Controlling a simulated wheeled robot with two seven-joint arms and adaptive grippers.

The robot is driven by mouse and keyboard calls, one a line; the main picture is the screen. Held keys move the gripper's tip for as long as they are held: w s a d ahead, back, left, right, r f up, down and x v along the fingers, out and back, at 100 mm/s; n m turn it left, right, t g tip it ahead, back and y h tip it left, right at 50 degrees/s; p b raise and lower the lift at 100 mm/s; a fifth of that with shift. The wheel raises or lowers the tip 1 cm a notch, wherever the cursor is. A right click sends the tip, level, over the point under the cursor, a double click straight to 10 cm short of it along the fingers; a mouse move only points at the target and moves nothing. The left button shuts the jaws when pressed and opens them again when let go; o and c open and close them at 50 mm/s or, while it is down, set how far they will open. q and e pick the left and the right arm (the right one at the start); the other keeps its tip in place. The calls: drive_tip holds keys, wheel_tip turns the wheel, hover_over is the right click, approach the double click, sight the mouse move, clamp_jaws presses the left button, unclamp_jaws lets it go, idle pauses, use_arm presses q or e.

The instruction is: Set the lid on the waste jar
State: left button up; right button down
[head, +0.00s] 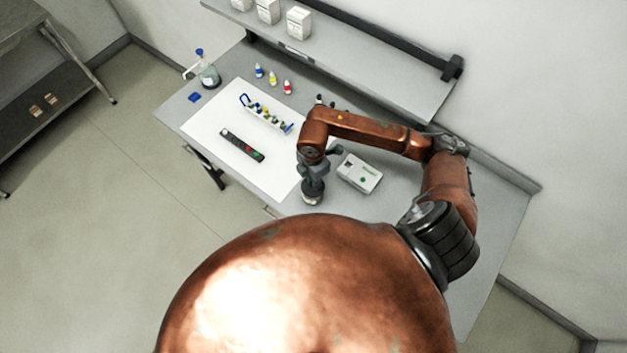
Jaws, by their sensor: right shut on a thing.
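My right gripper (313,190) points down near the front edge of the bench, left of the grey-white instrument. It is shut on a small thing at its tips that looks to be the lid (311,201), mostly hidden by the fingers. I cannot make out the waste jar for certain; it may be hidden by my arm or gripper. My left gripper is not in view.
A white mat (205,128) on the bench holds a rack of vials (266,115) and a dark strip (242,145). The instrument (359,174), a wash bottle (208,75), a blue pad (194,97) and small dropper bottles (273,79) stand around. A shelf (345,62) overhangs the back.

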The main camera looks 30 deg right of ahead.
drive_tip(key=shift+f, duration=0.1)
drive_tip(key=c, duration=1.8)
unclamp_jaws()
wheel_tip(320, 180, up, 12)
drive_tip(key=shift+r, duration=0.1)
